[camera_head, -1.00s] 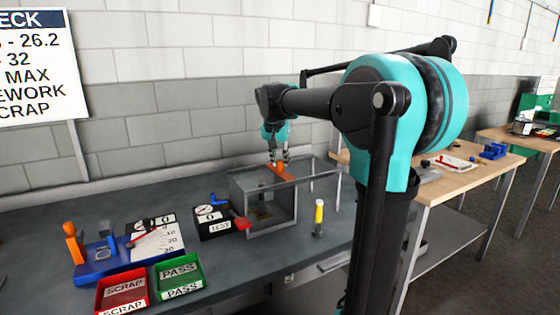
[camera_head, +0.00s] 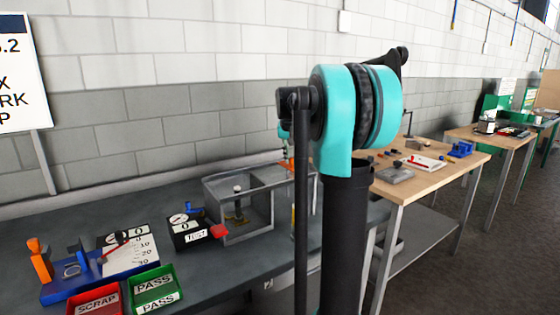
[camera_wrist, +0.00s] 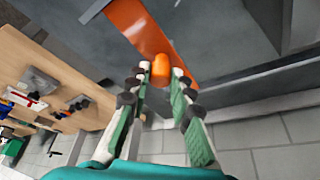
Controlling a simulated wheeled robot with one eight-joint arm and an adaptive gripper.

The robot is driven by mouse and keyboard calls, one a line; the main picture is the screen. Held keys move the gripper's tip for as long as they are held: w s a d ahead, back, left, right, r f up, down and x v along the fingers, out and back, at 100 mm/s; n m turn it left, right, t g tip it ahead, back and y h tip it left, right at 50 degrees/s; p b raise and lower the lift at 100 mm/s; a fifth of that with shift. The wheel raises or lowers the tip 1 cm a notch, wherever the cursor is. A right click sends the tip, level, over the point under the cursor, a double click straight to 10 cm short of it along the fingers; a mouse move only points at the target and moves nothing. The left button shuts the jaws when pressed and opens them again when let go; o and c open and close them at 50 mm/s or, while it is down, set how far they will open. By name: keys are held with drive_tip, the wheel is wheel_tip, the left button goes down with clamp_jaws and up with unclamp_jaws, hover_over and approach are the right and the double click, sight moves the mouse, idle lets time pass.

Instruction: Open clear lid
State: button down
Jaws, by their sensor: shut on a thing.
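The clear-walled grey-framed box (camera_head: 272,208) stands on the dark bench in the head view. Its clear panes make the lid's exact angle hard to tell. An orange strip with a rounded orange knob (camera_wrist: 161,66) shows in the wrist view, with the strip (camera_wrist: 138,26) running toward the top left. My gripper (camera_wrist: 160,76) has its two fingers around the knob and is shut on it. In the head view my gripper (camera_head: 285,148) is mostly hidden behind my arm, at the box's right side, with a bit of orange beside it.
A black gauge block (camera_head: 187,231) with a red tip stands close left of the box. Green PASS (camera_head: 153,281) and red SCRAP (camera_head: 98,299) bins and a blue fixture (camera_head: 75,287) lie further left. A wooden table (camera_head: 425,182) stands to the right.

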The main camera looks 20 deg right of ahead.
drive_tip(key=shift+w+d, duration=0.2)
drive_tip(key=shift+d, duration=0.45)
drive_tip(key=c, duration=1.3)
unclamp_jaws()
drive_tip(key=shift+c, duration=0.2)
drive_tip(key=shift+r, duration=0.1)
drive_tip(key=v, duration=1.2)
drive_tip(key=shift+a, duration=0.1)
